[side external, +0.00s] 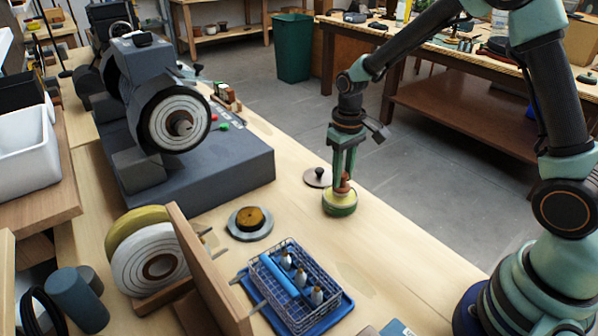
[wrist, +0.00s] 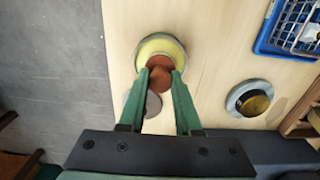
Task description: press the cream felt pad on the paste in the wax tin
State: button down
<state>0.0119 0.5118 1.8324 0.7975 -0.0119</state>
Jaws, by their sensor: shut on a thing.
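My gripper (side external: 345,178) is shut on the reddish-brown handle (wrist: 160,74) of the felt pad. The handle is upright, directly above the round green wax tin (side external: 340,208). A pale yellow round surface (wrist: 152,47) shows inside the tin's rim around the handle. The cream felt face is under the handle and I cannot make it out apart from the paste. The pad looks to be at the level of the tin's top; whether it touches the paste I cannot tell.
A grey knobbed lid (side external: 318,177) lies just behind the tin. A grey dish with an amber disc (side external: 250,218) stands to the left. A wire basket on a blue tray (side external: 345,305) is nearer the front. The bench's right edge is close to the tin; bare wood lies around it.

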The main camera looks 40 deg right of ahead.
aim_at(343, 174)
jog(key=shift+f, duration=0.65)
dwell(0.4)
jog(key=shift+r, duration=0.15)
dwell(0.4)
jog(key=shift+r, duration=3.4)
